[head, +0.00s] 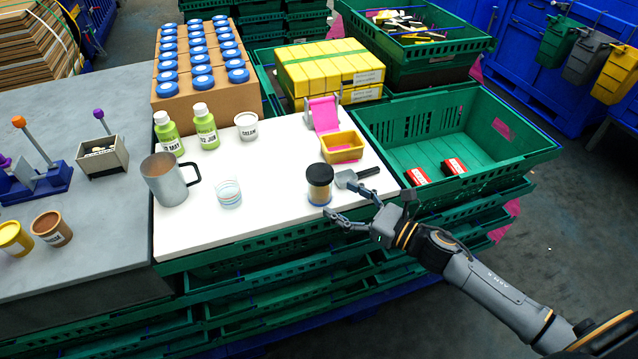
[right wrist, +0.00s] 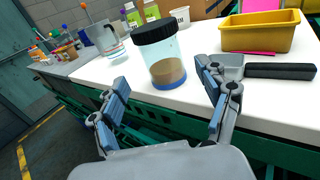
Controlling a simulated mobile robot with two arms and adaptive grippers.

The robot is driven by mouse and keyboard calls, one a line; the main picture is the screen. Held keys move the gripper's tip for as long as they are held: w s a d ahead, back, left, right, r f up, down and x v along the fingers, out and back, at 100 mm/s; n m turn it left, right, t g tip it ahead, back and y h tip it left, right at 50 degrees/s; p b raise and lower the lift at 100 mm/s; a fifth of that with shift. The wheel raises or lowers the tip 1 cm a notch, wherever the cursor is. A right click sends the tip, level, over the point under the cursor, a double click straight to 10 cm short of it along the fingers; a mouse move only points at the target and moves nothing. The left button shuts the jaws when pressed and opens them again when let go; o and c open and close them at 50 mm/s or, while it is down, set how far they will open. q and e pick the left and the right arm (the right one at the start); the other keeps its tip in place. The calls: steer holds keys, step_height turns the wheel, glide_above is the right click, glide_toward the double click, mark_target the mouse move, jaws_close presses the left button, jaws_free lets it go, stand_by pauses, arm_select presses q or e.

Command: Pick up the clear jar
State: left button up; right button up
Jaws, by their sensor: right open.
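The clear jar (head: 319,186) stands upright on the white board near its front edge. It has a black lid, brown contents in its lower part and a blue base. It also shows in the right wrist view (right wrist: 167,60), ahead of and between the fingers. My right gripper (head: 336,199) is open and empty, with its fingers just to the right and front of the jar. In the right wrist view the gripper (right wrist: 170,95) has a finger on each side of the view of the jar; whether either touches it I cannot tell. My left gripper is not in view.
A scraper (head: 358,176) with a black handle lies right of the jar. A yellow tray (head: 342,147) stands behind. A striped clear cup (head: 229,194) and a metal mug (head: 168,181) stand left. A green crate (head: 540,155) holding red-and-black items is at the right.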

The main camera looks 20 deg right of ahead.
mark_target(330, 190)
steer(key=shift+x, duration=1.15)
steer(key=shift+w+a+r+p, duration=0.15)
steer(key=shift+w+p, duration=0.1)
steer(key=shift+p, duration=0.2)
steer(key=p+x, duration=0.1)
steer(key=x, duration=0.2)
steer(key=shift+w+r+p, duration=0.1)
steer(key=shift+w+p, duration=0.25)
steer(key=shift+w+a, duration=0.35)
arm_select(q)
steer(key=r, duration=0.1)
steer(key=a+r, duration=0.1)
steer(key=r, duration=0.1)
arm_select(e)
steer(key=c, duration=1.4)
